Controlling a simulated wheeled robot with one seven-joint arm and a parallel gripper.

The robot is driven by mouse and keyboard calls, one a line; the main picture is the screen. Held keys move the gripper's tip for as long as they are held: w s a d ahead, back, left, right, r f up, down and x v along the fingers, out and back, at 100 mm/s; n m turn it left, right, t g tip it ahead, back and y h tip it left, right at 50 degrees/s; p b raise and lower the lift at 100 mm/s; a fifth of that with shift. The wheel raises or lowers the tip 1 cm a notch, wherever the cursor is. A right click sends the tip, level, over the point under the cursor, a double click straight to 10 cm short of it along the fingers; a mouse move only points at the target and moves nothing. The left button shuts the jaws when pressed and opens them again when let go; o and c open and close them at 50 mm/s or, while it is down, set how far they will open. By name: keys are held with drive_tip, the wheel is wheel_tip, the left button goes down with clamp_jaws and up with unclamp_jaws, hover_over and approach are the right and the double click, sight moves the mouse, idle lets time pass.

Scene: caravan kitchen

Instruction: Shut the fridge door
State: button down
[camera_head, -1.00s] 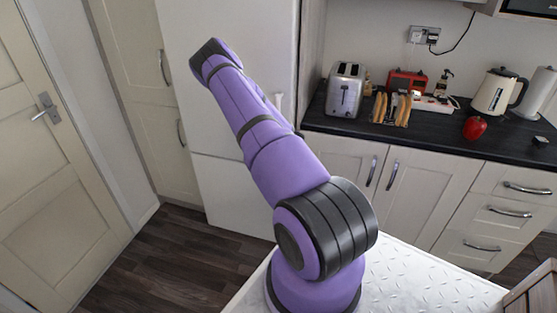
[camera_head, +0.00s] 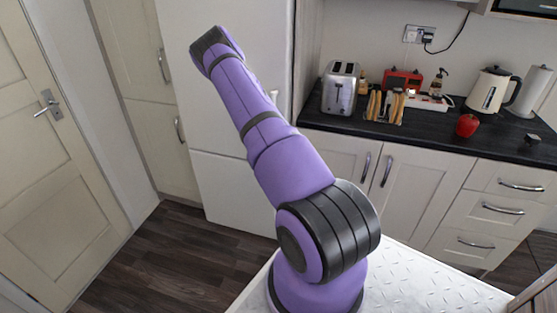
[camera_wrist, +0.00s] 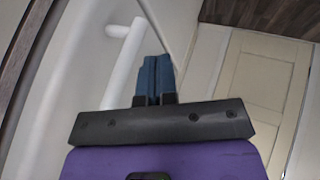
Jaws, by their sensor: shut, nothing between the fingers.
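The fridge is the tall white unit in the head view, with an upper door (camera_head: 270,45) and a lower door (camera_head: 235,185). The upper door looks close to its frame, but I cannot tell whether it is fully shut. In the wrist view the white door surface (camera_wrist: 75,75) fills the left side, with a white bar handle (camera_wrist: 124,75) standing out from it. My gripper (camera_wrist: 154,60) has its blue fingers together and empty, just right of the handle. I cannot tell whether they touch the door. In the head view my arm hides the gripper and most of the handle.
A dark counter (camera_head: 440,138) right of the fridge holds a toaster (camera_head: 340,88), toast rack (camera_head: 384,107), red apple (camera_head: 467,125) and kettle (camera_head: 488,91). Tall cream cupboards (camera_head: 150,140) stand left, then a panelled room door (camera_head: 50,180). Dark floor (camera_head: 170,255) is clear between.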

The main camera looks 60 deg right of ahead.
drive_tip(key=v, duration=0.8)
drive_tip(key=shift+s+a, duration=0.1)
drive_tip(key=shift+a, duration=0.05)
drive_tip(key=w+a+r+m+h, duration=0.1)
drive_tip(key=w+a+r, duration=0.25)
drive_tip(key=r, duration=0.55)
drive_tip(key=w+a+r+m, duration=0.1)
drive_tip(key=w+a+r, duration=0.25)
drive_tip(key=r, duration=0.45)
drive_tip(key=s+a+r+m, duration=0.2)
drive_tip(key=a+r, duration=1)
drive_tip(key=r, duration=0.2)
drive_tip(key=s+a+r+y, duration=0.1)
drive_tip(key=s+a+r, duration=0.35)
drive_tip(key=a, duration=0.25)
drive_tip(key=s+a+r+y, duration=0.1)
drive_tip(key=s+a+r, duration=0.35)
drive_tip(key=a, duration=0.25)
drive_tip(key=s+a+r+g+y, duration=0.1)
drive_tip(key=s+a+r, duration=0.3)
drive_tip(key=s+a, duration=0.6)
drive_tip(key=s+y, duration=0.1)
drive_tip(key=s, duration=0.3)
drive_tip(key=shift+a+n, duration=0.3)
drive_tip(key=shift+a, duration=0.05)
